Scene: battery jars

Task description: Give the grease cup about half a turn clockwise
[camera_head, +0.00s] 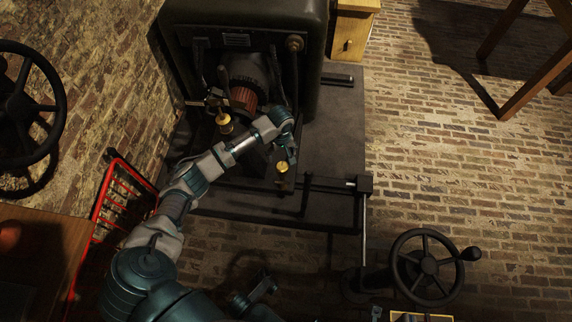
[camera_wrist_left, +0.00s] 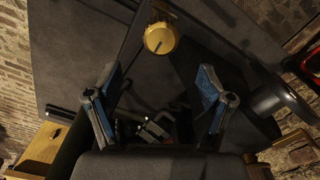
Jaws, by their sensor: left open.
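The grease cup looks to be the small round brass cap (camera_head: 283,167) on the dark machine base, just below my left gripper in the head view. In the left wrist view the brass cap (camera_wrist_left: 160,38) shows from above with a dark line on its face. My left gripper (camera_head: 291,153) is open and empty. In the left wrist view its two blue-padded fingers (camera_wrist_left: 158,80) stand wide apart, with the cap beyond the fingertips and between their lines, apart from both. A dark part at the bottom of the head view may be my right gripper (camera_head: 254,292); its jaws are unclear.
Another brass cup (camera_head: 225,123) sits by the dark machine (camera_head: 240,20), near copper windings (camera_head: 243,98). A black handwheel (camera_head: 428,266) stands at lower right, another (camera_head: 18,103) at left. A red rack (camera_head: 108,205) stands left of my arm.

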